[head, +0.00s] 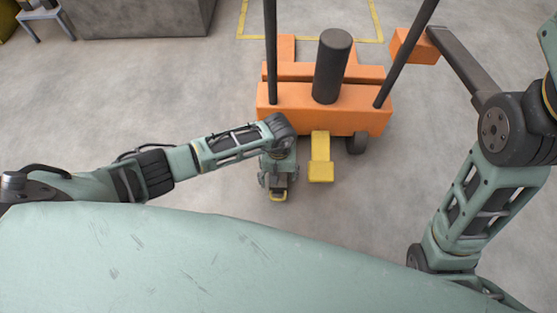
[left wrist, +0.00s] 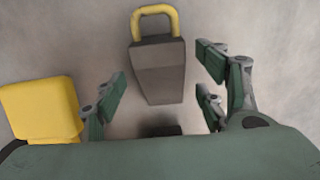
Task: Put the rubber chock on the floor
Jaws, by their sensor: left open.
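The rubber chock is a dark grey wedge with a yellow loop handle. In the left wrist view the chock (left wrist: 158,72) shows in front of my left gripper (left wrist: 165,95), with its handle pointing away. The fingers are spread, with visible gaps to both sides of the chock. In the head view my left gripper (head: 278,181) points down over the floor, in front of the orange machine. There the chock (head: 279,187) is mostly hidden by it, and the handle shows at its front. Whether the chock's underside touches the floor is hard to tell. My right gripper is out of view.
The orange machine (head: 325,120) has dark posts, a dark cylinder and a dark wheel (head: 357,143). Its yellow pedal-like part (head: 320,165) stands just right of my left gripper; a yellow block (left wrist: 42,108) shows in the left wrist view. Grey floor (head: 385,195) is clear farther right.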

